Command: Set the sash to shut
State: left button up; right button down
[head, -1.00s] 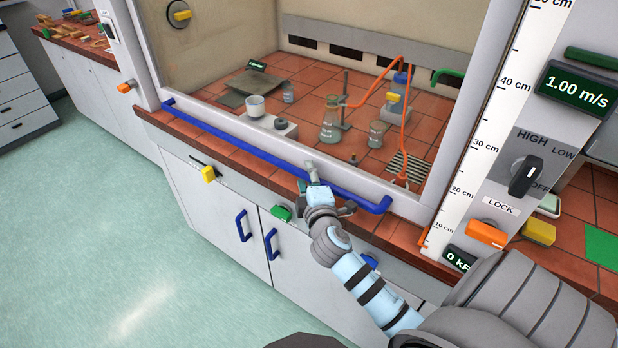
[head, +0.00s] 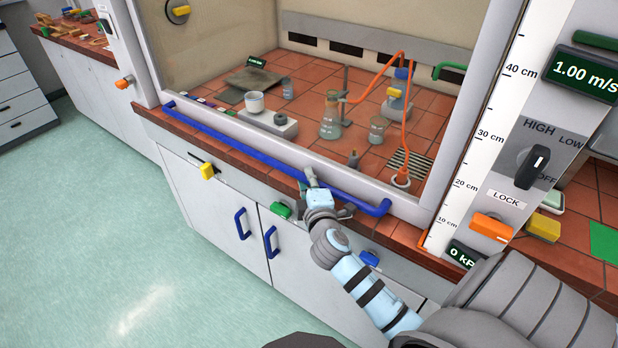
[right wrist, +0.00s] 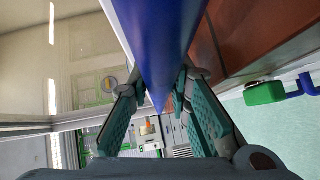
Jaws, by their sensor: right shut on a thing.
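The fume cupboard's clear sash has a pale grey bottom rail (head: 262,146) with a long blue handle bar (head: 240,146) along its front. The rail sits low, close to the tiled bench edge. Any gap under it is hidden. My right gripper (head: 311,180) is shut on the blue bar, right of its middle. In the right wrist view the blue bar (right wrist: 158,40) runs between the two fingers of the right gripper (right wrist: 155,100). My left gripper is not in view.
Glassware, including a flask (head: 330,118), stands on tiles behind the sash. On the right post are a centimetre scale (head: 470,160), a black knob (head: 534,165) and an orange lock lever (head: 491,226). Blue door handles (head: 242,225) and a green knob (head: 281,210) lie below the bar.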

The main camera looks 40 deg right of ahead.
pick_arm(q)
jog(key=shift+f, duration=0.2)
pick_arm(e)
jog(key=shift+s+f, duration=0.1)
jog(key=shift+f, duration=0.4)
jog(key=c, duration=1.5)
grip_release()
jog(key=shift+o, duration=0.2)
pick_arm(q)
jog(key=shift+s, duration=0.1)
pick_arm(e)
jog(key=shift+r, duration=0.1)
